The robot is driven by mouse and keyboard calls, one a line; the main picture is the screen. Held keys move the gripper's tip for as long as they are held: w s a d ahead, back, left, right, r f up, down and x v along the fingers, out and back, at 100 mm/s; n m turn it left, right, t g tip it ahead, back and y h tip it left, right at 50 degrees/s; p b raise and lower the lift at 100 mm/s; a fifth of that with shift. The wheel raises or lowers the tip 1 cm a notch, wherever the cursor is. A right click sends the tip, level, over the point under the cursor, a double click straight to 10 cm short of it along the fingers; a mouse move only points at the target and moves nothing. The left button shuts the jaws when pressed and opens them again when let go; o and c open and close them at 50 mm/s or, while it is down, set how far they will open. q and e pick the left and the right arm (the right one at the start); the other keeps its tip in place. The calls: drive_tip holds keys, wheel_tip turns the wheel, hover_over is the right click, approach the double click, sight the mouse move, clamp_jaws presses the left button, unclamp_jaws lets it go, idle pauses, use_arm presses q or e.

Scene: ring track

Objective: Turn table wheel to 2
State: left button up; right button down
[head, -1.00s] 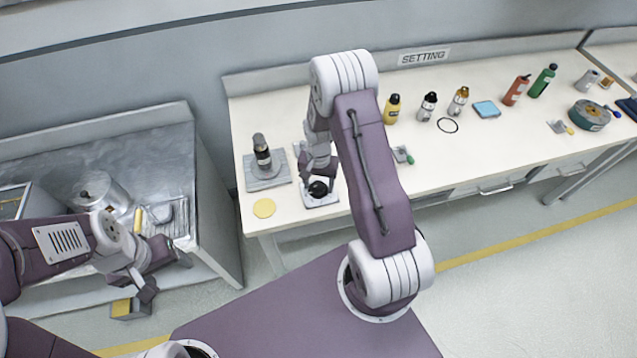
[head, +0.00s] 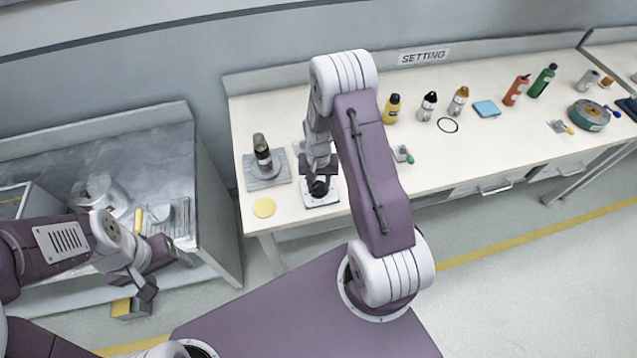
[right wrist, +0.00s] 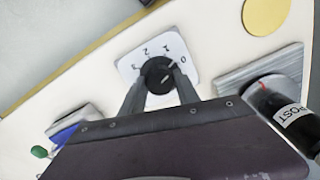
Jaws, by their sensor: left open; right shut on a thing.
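The table wheel is a black round knob (head: 319,188) on a small white plate (head: 322,201) near the left front of the white table. In the right wrist view the knob (right wrist: 158,74) has a pale line pointing up and right, roughly between 0 and 1. The plate (right wrist: 184,45) is marked 0, 1, 2 and 3. My right gripper (head: 319,180) is shut on the knob from above, and its fingers (right wrist: 160,84) sit on either side of it. My left gripper (head: 143,285) is open and empty at the lower left, away from the wheel.
A post on a grey base (head: 267,172) stands left of the wheel. A yellow disc (head: 263,208) lies in front of it. A green-tipped tool (head: 403,155) lies to the right. Bottles, including a yellow one (head: 392,109), stand further back. A metal pot (head: 100,192) stands on the left bench.

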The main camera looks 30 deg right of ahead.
sight(319, 185)
drive_tip(key=n, duration=0.7)
drive_tip(key=shift+r, duration=0.1)
drive_tip(key=n, duration=0.6)
drive_tip(key=shift+w+p, duration=0.1)
drive_tip(key=shift+p, duration=0.3)
drive_tip(key=shift+n, duration=0.4)
drive_tip(key=c, duration=0.9)
unclamp_jaws()
wheel_tip(319, 185, up, 9)
drive_tip(key=shift+b, duration=0.3)
